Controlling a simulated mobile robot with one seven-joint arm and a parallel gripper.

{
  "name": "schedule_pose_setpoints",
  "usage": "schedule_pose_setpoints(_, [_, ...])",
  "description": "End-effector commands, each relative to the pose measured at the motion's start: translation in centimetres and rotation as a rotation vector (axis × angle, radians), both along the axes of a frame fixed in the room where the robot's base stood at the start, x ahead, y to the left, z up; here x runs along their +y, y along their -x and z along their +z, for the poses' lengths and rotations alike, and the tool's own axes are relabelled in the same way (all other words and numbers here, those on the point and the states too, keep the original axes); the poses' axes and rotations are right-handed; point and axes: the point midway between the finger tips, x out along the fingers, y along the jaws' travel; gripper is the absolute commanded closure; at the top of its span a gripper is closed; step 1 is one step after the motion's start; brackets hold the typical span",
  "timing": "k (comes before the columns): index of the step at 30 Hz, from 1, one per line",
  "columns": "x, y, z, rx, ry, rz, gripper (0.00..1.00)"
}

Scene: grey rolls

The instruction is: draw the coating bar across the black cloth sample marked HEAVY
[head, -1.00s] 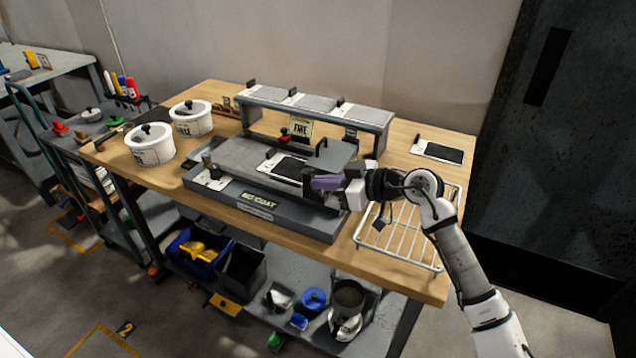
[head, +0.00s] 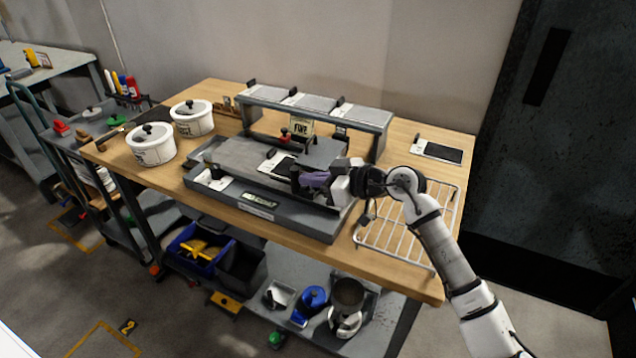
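A black cloth sample (head: 284,163) with a white tab lies on the grey bed of the coating machine (head: 262,206). My gripper (head: 303,180), with purple fingers, is low over the right part of the bed, just right of and in front of this cloth. A dark upright piece (head: 295,178) is at its fingertips; I cannot tell whether it is the coating bar's handle or whether the fingers are shut on it. My gripper hides part of the bed's right end. Another black cloth sample (head: 443,153) with a white tab lies at the table's right. Any HEAVY marking is too small to read.
A grey raised rack (head: 378,133) with light samples stands behind the machine. Two white lidded pots (head: 151,145) stand at the left. A white wire rack (head: 404,245) is at the right, under my arm. A small sign (head: 301,127) stands behind the bed.

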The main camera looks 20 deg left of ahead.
Motion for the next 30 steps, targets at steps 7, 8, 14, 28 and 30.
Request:
schedule_pose_setpoints(7, [0.9, 0.1, 0.1, 0.000, 0.001, 0.002, 1.00])
schedule_pose_setpoints(8, [1.0, 0.0, 0.1, 0.000, 0.000, 0.002, 1.00])
schedule_pose_setpoints(14, [1.6, 0.0, 0.1, 0.000, 0.000, 0.002, 1.00])
schedule_pose_setpoints(28, [3.0, 0.0, 0.1, 0.001, 0.000, 0.003, 1.00])
schedule_pose_setpoints(30, [3.2, 0.0, 0.1, 0.001, 0.000, 0.003, 1.00])
